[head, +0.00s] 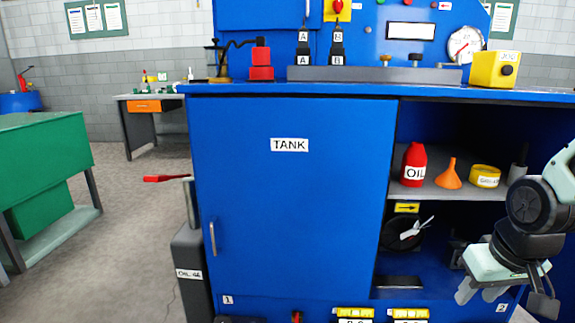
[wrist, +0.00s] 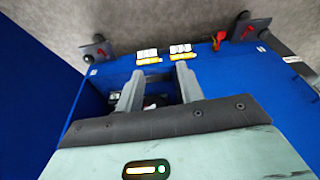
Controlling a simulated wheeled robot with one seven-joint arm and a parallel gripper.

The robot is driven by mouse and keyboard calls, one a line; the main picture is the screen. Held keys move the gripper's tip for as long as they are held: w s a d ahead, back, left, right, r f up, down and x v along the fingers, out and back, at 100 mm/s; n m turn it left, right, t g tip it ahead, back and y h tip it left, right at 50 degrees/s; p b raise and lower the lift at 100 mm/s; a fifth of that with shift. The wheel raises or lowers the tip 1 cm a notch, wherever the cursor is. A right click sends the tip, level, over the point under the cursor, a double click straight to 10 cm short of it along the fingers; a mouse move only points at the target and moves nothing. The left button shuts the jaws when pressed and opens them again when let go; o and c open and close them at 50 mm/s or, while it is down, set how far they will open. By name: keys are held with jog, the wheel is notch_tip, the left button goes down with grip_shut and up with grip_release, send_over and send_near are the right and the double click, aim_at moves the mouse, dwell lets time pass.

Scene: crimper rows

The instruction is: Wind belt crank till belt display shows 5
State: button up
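No part is legibly marked as the belt crank. A dark round wheel with a pale handle (head: 404,234) sits in the open lower bay of the blue cabinet, under a yellow arrow label (head: 407,207); I cannot tell if it is the crank. A white display panel (head: 411,30) is on the upper blue panel, with no readable number; I cannot tell if it is the belt display. My gripper (head: 506,294) is in front of the bay's lower right, pointing down. In the wrist view its fingers (wrist: 158,72) stand apart, with nothing seen held between them.
The TANK door (head: 290,190) is closed. A shelf (head: 440,192) holds a red oil can (head: 413,163), an orange funnel (head: 449,173) and a yellow roll (head: 485,175). A red-handled pump (head: 188,245) stands at the left. A green bench (head: 45,150) is further left, with open floor between.

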jog(key=s+a+r+n+g, duration=0.3)
jog(key=s+a+n, duration=0.4)
jog(key=s+a, duration=0.95)
notch_tip(320, 180, up, 26)
jog(key=w+a+p, duration=0.1)
jog(key=p, duration=2.5)
jog(key=shift+a+y, duration=0.3)
jog(key=shift+a, duration=0.1)
jog(key=shift+d+f, duration=0.1)
jog(key=shift+f, duration=0.05)
